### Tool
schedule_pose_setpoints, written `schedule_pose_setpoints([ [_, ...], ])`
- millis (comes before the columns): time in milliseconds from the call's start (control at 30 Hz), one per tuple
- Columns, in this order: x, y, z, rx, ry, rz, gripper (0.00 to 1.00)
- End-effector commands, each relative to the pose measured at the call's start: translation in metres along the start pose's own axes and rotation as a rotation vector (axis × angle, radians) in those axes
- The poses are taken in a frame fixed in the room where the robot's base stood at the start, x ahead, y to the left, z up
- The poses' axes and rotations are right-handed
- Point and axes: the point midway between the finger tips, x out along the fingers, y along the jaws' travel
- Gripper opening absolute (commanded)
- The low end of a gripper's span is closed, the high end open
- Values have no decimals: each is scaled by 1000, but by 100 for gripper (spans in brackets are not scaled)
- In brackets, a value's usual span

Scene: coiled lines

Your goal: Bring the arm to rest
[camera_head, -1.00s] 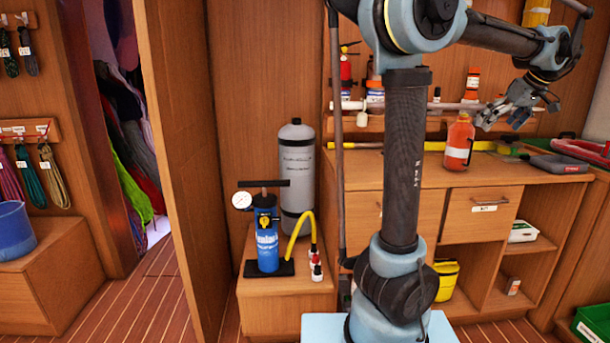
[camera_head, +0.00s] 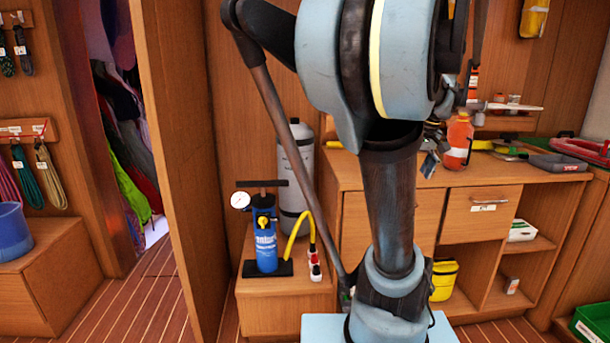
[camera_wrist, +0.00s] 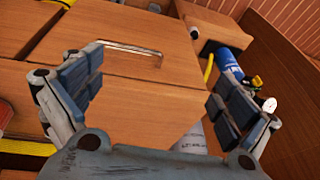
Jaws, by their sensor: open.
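My arm stands folded in the middle of the head view, its large joint close to the camera. My gripper (camera_head: 432,150) is mostly hidden behind the arm, just left of the orange bottle (camera_head: 458,143) on the counter; whether they touch is unclear. In the wrist view my gripper (camera_wrist: 158,88) has its two fingers spread wide apart with nothing between them. Behind the fingers is the wooden cabinet front with a drawer handle (camera_wrist: 125,48).
A blue pump (camera_head: 266,240) and a grey cylinder (camera_head: 291,200) stand on a low wooden box left of my arm. The counter (camera_head: 490,175) holds a grey tray (camera_head: 560,163). A yellow pouch (camera_head: 444,280) sits on the lower shelf. The floor at left is clear.

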Motion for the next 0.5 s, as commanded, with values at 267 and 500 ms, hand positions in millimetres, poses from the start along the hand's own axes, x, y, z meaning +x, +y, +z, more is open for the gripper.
schedule_pose_setpoints([
  [267, 60, -65, 60, 31, -57, 43, 96],
  [500, 110, -98, 117, 60, -79, 95, 96],
])
